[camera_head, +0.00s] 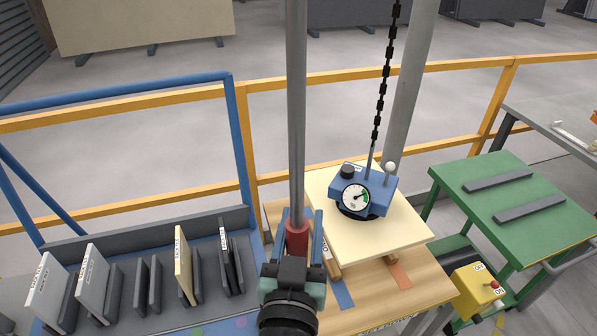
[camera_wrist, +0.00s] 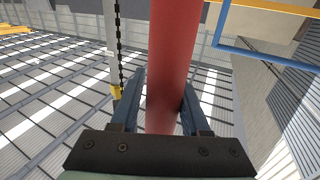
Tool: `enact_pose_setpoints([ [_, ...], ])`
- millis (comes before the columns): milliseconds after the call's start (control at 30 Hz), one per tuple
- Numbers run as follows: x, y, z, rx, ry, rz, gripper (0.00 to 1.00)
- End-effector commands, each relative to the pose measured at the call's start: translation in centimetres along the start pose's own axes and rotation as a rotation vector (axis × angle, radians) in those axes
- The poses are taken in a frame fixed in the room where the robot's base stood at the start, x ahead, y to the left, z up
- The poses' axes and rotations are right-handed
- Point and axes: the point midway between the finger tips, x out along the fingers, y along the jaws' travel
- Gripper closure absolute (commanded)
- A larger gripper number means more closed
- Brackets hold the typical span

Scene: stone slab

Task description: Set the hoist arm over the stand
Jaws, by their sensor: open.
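My gripper (camera_head: 300,212) is open, with its blue fingers on either side of the red sleeve (camera_head: 297,240) at the lower end of a grey upright rod (camera_head: 296,110). In the wrist view the red sleeve (camera_wrist: 170,60) runs between the fingers (camera_wrist: 162,88); I cannot tell whether they touch it. A chain (camera_head: 381,90) hangs down to a blue lifter with a dial (camera_head: 362,192), which sits on a cream slab (camera_head: 415,228) on a wooden bench. The green stand (camera_head: 462,207) with two dark bars is at the right. The hoist arm cannot be clearly made out.
A rack (camera_head: 210,300) of upright sample slabs is at the lower left. A yellow control box (camera_head: 475,287) stands by the green stand. A yellow railing (camera_head: 275,168) and thick grey column (camera_head: 412,80) are behind the bench. The stand's top is clear apart from its bars.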

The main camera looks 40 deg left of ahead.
Motion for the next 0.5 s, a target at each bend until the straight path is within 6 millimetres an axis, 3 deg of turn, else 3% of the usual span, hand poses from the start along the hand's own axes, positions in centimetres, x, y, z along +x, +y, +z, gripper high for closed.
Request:
enact_pose_setpoints([
  [33, 0.01, 0.00, 0.01, 0.000, 0.000, 0.000, 0.43],
  [100, 0.01, -0.05, 0.01, 0.001, 0.000, -0.001, 0.33],
  [500, -0.65, -0.19, 0.25, 0.003, -0.002, -0.004, 0.33],
])
